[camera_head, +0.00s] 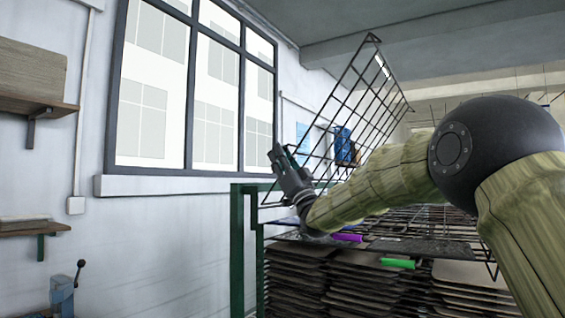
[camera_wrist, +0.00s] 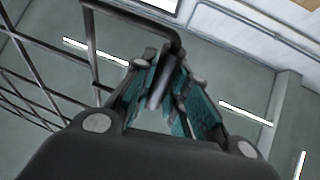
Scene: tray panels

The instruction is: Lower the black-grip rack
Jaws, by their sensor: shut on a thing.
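A dark wire rack (camera_head: 352,102) is swung up and stands steeply tilted above the stack of trays. My gripper (camera_head: 282,165) is at its lower left edge, with the arm reaching in from the right. In the wrist view, the teal-lined fingers (camera_wrist: 163,95) are closed around a dark bar at the end of the rack's bent frame (camera_wrist: 92,45). The fingers cover much of that bar, so its grip is mostly hidden. Below, a purple grip (camera_head: 346,237) and a green grip (camera_head: 398,263) mark the edges of lower racks.
A green post (camera_head: 238,250) stands at the left of the stack. Many dark trays (camera_head: 300,280) are piled beneath the raised rack. A windowed wall (camera_head: 195,90) runs behind, with shelves at the far left. The floor space left of the post looks clear.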

